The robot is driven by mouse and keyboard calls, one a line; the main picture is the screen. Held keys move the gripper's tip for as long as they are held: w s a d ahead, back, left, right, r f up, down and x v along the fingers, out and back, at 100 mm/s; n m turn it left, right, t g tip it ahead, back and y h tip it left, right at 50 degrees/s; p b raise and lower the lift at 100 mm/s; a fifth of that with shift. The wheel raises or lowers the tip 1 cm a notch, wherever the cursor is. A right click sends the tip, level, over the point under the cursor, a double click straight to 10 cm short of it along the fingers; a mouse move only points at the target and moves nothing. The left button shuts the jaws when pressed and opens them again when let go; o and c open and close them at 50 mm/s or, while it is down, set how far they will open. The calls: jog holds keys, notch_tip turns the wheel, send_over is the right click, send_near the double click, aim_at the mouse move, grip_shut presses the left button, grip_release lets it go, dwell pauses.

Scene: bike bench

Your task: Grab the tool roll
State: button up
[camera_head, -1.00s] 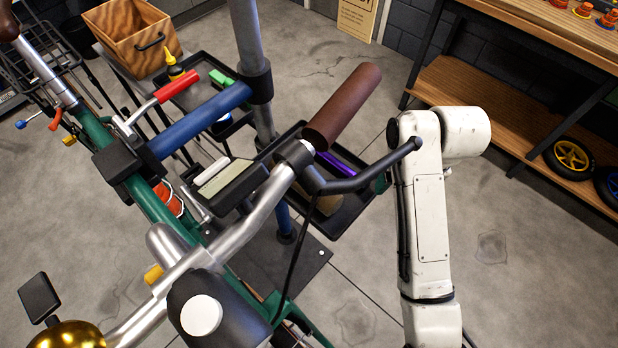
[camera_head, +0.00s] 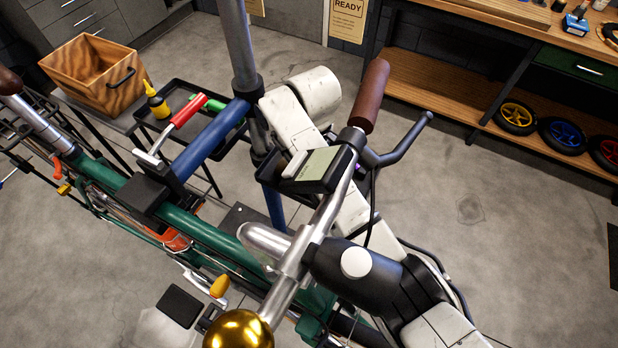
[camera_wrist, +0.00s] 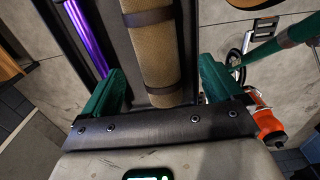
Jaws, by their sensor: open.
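The tool roll (camera_wrist: 152,62), a tan cylinder with dark straps, lies in a dark tray (camera_wrist: 60,14) in the wrist view. My gripper (camera_wrist: 160,72) has its two green fingers apart, one on each side of the near part of the roll. I cannot tell whether either finger touches it. In the head view my arm and the handlebar hide the roll and the gripper.
A purple item (camera_wrist: 85,38) lies left of the roll in the tray. The green bike (camera_head: 210,250), its handlebar (camera_head: 315,220) and the upright stand pole (camera_head: 237,45) crowd my arm. A tool tray (camera_head: 180,92) and wooden crate (camera_head: 90,72) stand left. Floor is open at right.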

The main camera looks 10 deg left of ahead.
jog(key=shift+w+f+p, duration=0.2)
jog(key=shift+f+p, duration=0.3)
jog(key=shift+f, duration=2.55)
jog(key=shift+c, duration=0.4)
jog(key=shift+r, duration=0.1)
jog(key=c, duration=1.3)
jog(key=shift+o, duration=0.2)
